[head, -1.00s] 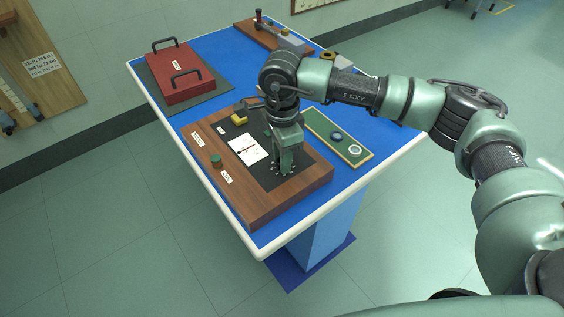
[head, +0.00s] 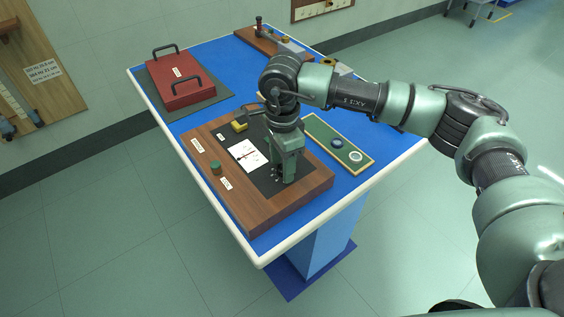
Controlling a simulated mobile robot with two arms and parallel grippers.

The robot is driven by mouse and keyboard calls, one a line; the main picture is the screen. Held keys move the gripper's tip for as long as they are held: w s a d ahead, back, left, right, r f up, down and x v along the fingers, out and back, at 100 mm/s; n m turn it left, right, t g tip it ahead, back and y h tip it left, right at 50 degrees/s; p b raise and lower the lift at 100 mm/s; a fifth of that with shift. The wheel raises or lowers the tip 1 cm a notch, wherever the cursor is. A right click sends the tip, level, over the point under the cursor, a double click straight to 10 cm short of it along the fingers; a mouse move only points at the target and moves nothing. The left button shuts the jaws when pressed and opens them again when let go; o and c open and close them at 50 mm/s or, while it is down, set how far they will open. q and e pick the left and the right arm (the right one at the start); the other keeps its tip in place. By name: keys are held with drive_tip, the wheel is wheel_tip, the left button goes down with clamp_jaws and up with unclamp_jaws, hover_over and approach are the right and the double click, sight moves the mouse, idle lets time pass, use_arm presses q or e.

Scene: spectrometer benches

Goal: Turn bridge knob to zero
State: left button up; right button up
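The bridge is a wooden board (head: 225,191) with a black panel (head: 268,184) on the blue table. A white card (head: 248,155) with a dark needle lies on the panel. A green cylinder (head: 215,167) stands on the wood to its left. My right gripper (head: 288,180) points down at the panel's front right, beside pale tick marks. The gripper hides the knob that these marks may surround, so I cannot see its pointer or whether the fingers grip it. My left gripper is not in view.
A yellow block (head: 240,126) sits at the panel's back. A green tray (head: 325,135) with round pieces lies to the right. Another wooden-based instrument (head: 258,42) stands at the far edge.

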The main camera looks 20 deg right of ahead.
wheel_tip(320, 180, up, 8)
drive_tip(key=shift+f+b, duration=0.1)
drive_tip(key=shift+b, duration=0.45)
idle(0.3)
